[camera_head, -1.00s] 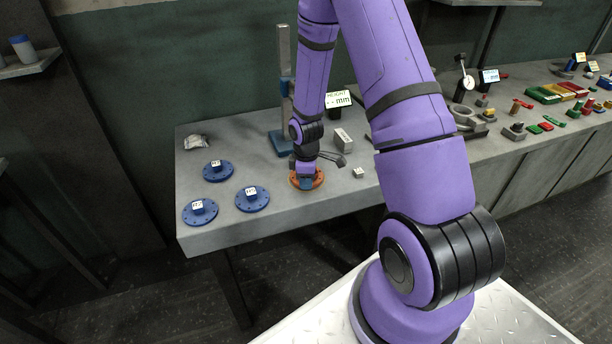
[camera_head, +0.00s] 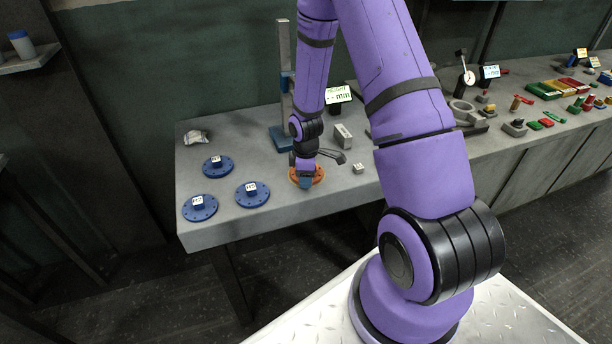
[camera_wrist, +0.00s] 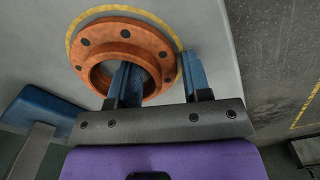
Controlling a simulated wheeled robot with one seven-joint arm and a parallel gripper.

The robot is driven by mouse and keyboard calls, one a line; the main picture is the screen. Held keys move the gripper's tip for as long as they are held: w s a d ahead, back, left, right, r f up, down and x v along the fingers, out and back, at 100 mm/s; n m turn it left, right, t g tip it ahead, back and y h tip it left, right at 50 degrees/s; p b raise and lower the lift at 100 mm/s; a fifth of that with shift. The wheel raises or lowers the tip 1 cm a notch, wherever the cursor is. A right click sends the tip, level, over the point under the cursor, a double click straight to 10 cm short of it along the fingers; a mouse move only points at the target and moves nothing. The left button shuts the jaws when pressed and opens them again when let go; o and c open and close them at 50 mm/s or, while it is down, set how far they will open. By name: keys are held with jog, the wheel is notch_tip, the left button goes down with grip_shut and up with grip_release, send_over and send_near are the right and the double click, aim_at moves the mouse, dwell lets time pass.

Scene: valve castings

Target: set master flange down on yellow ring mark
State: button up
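The master flange is an orange ring with bolt holes (camera_wrist: 101,37). It lies flat on the grey bench inside the yellow ring mark (camera_wrist: 73,33), which shows as an arc around its rim in the wrist view. In the head view the flange (camera_head: 319,178) is partly hidden by my gripper (camera_head: 305,183). My gripper (camera_wrist: 160,75) has two blue fingers, spread apart. In the wrist view one finger is over the bore and the other is just outside the right rim. Small gaps seem to show beside both, so it looks open. The near part of the flange is hidden.
Several blue flanges with white labels, one of them here (camera_head: 252,194), lie left on the bench (camera_head: 245,230). A height gauge column (camera_head: 283,90) stands behind my gripper. A grey block (camera_head: 343,136) and a small white block (camera_head: 358,168) lie to the right.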

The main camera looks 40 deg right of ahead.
jog(key=shift+o, duration=0.7)
notch_tip(320, 180, up, 11)
jog(key=shift+f, duration=0.1)
dwell(0.7)
jog(key=s+a+r+m+t+h, duration=0.1)
jog(key=s+a+r+m, duration=0.2)
jog(key=r, duration=0.7)
jog(key=s+a+r+m+t, duration=0.1)
jog(key=s+a+r+m, duration=0.2)
jog(key=r, duration=0.8)
jog(key=s+a+r+m+t, duration=0.1)
jog(key=s+a+r+m, duration=0.1)
jog(key=s+r, duration=0.3)
jog(key=s+a+r+m+t+y, duration=0.1)
jog(key=s+r, duration=0.5)
jog(key=s, duration=0.6)
jog(key=shift+s+a+m+t, duration=0.35)
jog(key=shift+a+m+t, duration=0.3)
jog(key=shift+a, duration=0.3)
